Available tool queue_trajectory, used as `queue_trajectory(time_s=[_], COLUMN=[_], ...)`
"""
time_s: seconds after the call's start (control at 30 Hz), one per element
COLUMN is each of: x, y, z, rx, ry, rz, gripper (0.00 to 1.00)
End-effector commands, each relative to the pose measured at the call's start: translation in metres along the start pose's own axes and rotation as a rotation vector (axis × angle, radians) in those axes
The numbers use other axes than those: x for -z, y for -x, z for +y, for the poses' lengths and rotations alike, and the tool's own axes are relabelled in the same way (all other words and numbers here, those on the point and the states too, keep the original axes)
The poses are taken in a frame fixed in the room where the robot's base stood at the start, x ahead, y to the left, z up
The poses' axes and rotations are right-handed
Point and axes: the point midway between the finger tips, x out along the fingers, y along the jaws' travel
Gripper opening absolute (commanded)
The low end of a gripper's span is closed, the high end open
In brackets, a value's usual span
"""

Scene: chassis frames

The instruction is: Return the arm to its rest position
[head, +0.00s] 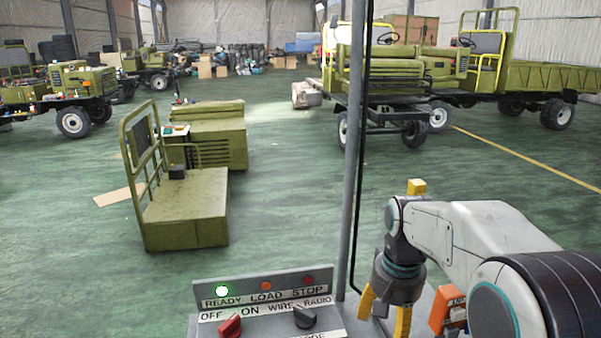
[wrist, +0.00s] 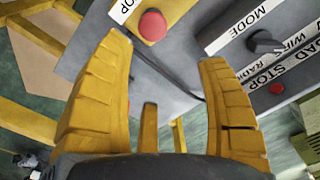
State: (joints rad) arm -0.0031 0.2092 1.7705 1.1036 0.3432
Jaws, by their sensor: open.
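My arm reaches in from the lower right of the head view, bent with its wrist pointing down. My gripper (head: 385,312) hangs at its end with two yellow fingers spread apart and nothing between them. In the wrist view my gripper (wrist: 166,52) also shows open and empty. Beyond the fingertips there are a grey panel surface and a red button (wrist: 152,26). I cannot tell the exact gap between the fingers and the panel.
A control panel (head: 262,290) with a lit green READY lamp, a red knob (head: 230,327) and a black knob (head: 304,317) stands left of my gripper. A grey post (head: 352,180) rises beside the arm. An olive chassis cab (head: 187,210) stands on the green floor; trucks (head: 400,75) stand farther back.

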Motion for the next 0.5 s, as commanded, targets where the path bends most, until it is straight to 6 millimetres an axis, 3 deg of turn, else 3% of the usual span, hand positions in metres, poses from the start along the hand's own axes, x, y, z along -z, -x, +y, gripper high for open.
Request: queue_trajectory(time_s=[0.1,0.2,0.5], x=[-0.021,-0.042,-0.118], y=[-0.027,-0.035,-0.026], z=[0.008,0.015,0.043], rx=[-0.013,-0.014,-0.001], ry=[0.138,0.219,0.347], rz=[-0.047,-0.060,-0.004], gripper=[0.68,0.68,0.68])
